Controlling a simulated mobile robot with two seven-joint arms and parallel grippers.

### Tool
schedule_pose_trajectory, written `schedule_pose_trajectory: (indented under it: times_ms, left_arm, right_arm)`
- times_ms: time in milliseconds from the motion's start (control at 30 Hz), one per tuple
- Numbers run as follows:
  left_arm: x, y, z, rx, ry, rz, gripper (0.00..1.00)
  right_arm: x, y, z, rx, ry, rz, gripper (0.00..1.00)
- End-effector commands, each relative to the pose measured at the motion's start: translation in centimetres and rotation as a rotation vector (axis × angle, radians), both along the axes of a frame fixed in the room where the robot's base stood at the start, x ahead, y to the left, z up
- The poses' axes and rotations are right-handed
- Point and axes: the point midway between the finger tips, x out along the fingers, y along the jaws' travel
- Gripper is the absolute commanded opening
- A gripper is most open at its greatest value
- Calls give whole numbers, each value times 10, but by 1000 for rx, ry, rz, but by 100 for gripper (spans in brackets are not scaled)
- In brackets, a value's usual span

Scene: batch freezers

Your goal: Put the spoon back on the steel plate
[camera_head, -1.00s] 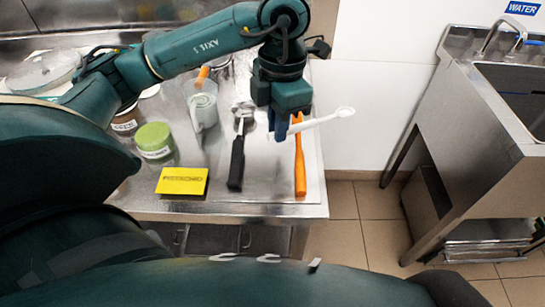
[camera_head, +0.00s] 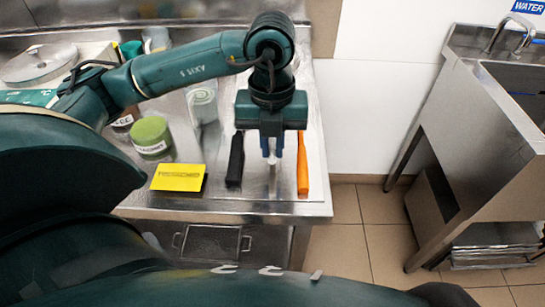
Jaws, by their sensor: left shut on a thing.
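My left gripper (camera_head: 272,148) has its blue fingers pointing down and is shut on the spoon (camera_head: 272,175). Only a narrow pale part of the spoon shows below the fingers; the rest is hidden behind the gripper. The spoon is over the steel plate (camera_head: 315,150), between a black-handled tool (camera_head: 236,160) and an orange-handled tool (camera_head: 302,165). I cannot tell whether the spoon touches the plate. The heads of both tools are hidden by the gripper and arm. My right gripper is not in view.
A yellow card (camera_head: 178,177) lies left of the black handle. A green-lidded tub (camera_head: 151,136) and a clear jug (camera_head: 202,104) stand further left. The steel table's front edge (camera_head: 250,211) is close. A sink unit (camera_head: 480,130) stands across a floor gap at right.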

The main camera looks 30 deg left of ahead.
Motion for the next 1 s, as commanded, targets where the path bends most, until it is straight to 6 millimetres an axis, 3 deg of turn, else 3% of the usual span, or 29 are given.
schedule_pose_trajectory:
  times_ms: [400,767,800,1000]
  left_arm:
    - [0,0,-44,1,2,-1,0]
    - [0,0,-50,1,-1,-1,0]
    - [0,0,-50,1,-1,-1,13]
    - [0,0,-48,1,-1,-1,30]
  right_arm:
    - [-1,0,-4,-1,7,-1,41]
    - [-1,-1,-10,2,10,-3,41]
    - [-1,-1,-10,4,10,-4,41]
    - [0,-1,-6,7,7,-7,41]
